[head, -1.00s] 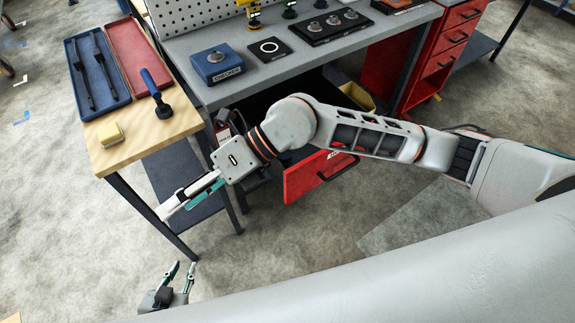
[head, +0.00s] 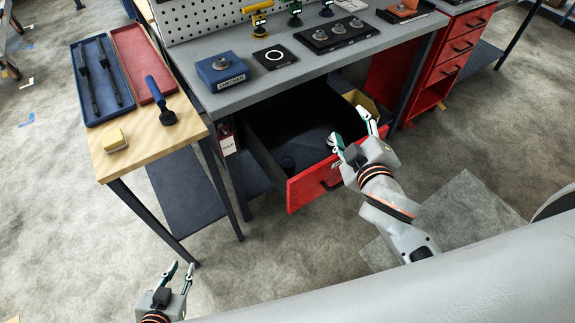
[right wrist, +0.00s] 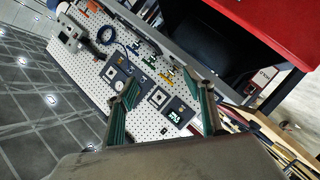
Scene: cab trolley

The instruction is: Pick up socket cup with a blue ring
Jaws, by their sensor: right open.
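The open red-fronted drawer (head: 305,188) under the bench has a dark inside, with a small dark round piece (head: 287,162) on its floor. Several metal socket cups (head: 338,29) stand in a black tray on the bench. I cannot make out a blue ring on any cup. My right gripper (head: 350,128) is open and empty, over the drawer's right front part; its spread fingers also show in the right wrist view (right wrist: 165,103). My left gripper (head: 181,268) has its fingers apart and empty, low at the bottom left, away from the bench.
The bench bears a blue checker box (head: 221,70). A yellow bin (head: 365,103) is behind the right gripper. A red cabinet stands at right.

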